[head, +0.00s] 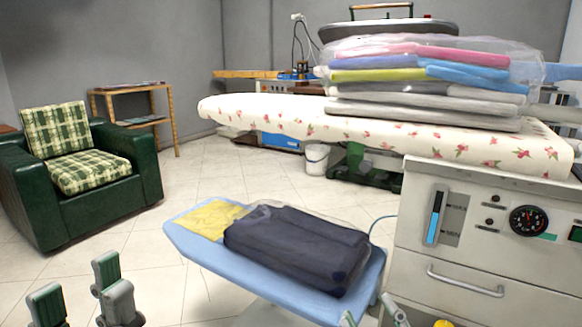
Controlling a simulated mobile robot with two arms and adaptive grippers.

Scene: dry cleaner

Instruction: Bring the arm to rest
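My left gripper (80,296) shows at the bottom left, above the tiled floor. Its two green-grey fingers stand apart with nothing between them. My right gripper (371,312) shows only by its fingertips at the bottom edge, in front of the blue ironing board's right end. Those tips are apart and I see nothing held between them; the rest of it is out of view. A dark folded garment in clear plastic (295,246) lies on the blue ironing board (185,232), beside a yellow cloth (210,218). Neither gripper visibly touches them.
A floral ironing board (270,117) carries a stack of bagged folded clothes (425,80). A white machine cabinet (480,235) with gauges stands at the right. A green armchair (75,170) and wooden shelf (135,105) stand at the left. Open tiled floor lies between.

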